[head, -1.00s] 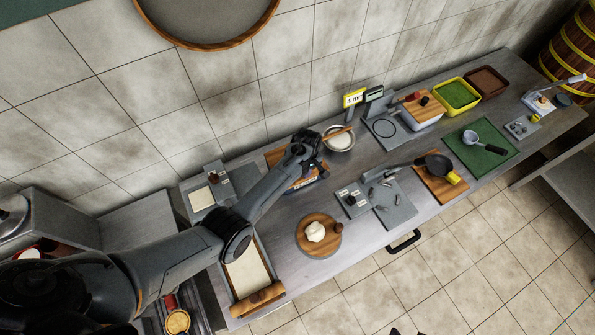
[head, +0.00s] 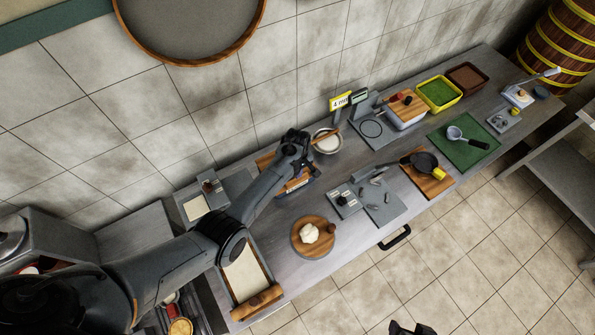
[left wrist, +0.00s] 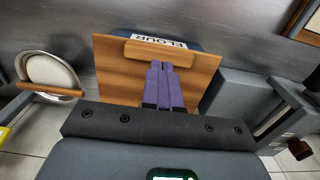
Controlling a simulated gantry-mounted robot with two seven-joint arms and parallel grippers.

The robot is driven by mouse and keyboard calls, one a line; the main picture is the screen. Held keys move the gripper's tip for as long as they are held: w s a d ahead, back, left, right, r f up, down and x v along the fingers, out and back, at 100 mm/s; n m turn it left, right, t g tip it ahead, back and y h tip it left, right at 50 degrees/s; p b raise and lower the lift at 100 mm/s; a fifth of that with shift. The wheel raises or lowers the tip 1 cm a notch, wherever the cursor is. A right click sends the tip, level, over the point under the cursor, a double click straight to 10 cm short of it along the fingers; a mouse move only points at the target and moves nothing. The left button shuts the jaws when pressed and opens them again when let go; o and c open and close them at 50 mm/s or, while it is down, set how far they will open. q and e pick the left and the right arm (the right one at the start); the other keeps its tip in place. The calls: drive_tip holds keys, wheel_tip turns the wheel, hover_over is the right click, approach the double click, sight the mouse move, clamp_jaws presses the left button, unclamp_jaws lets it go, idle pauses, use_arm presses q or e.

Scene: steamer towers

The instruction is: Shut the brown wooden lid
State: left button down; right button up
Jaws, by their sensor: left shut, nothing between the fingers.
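The brown wooden lid (left wrist: 118,75) lies over the flour bin in the left wrist view, with a wooden handle bar (left wrist: 172,53) along its edge by the FLOUR label (left wrist: 160,41). In the head view the lid (head: 265,161) is partly hidden by my left arm. It looks flat on the bin, but I cannot tell whether a gap is left. My left gripper (left wrist: 166,75) is shut and empty over the lid, its purple fingers reaching close to the handle; contact is unclear. A dark part, likely my right gripper (head: 410,328), shows at the bottom edge of the head view.
A bowl of white powder (head: 327,143) stands right of the bin. A round board with dough (head: 310,234) is in front. The wall is close behind.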

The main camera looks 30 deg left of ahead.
use_arm(q)
wheel_tip(320, 180, up, 3)
drive_tip(key=shift+r+p, duration=0.15)
drive_tip(key=shift+p, duration=1.1)
wheel_tip(320, 180, up, 9)
drive_tip(key=b, duration=0.1)
drive_tip(key=s+a+f+g, duration=0.1)
drive_tip(key=s+f+g, duration=0.2)
drive_tip(key=s+f, duration=1.1)
drive_tip(key=s+m, duration=0.2)
drive_tip(key=s, duration=1.3)
drive_tip(key=s+d+r+m+t, duration=0.2)
drive_tip(key=s+r+m+t, duration=0.1)
drive_tip(key=s+r+m, duration=0.4)
drive_tip(key=w+d+r+m+t, duration=0.1)
drive_tip(key=w+r+m, duration=0.1)
drive_tip(key=r, duration=0.4)
drive_tip(key=w+d+r+m+t, duration=0.1)
drive_tip(key=w+r+m+t, duration=0.1)
drive_tip(key=r, duration=0.5)
drive_tip(key=shift+w+d+r+m+t, duration=0.2)
drive_tip(key=shift+w+m+t, duration=0.15)
drive_tip(key=shift+w, duration=0.4)
use_arm(e)
wheel_tip(320, 180, up, 2)
drive_tip(key=shift+r, duration=0.1)
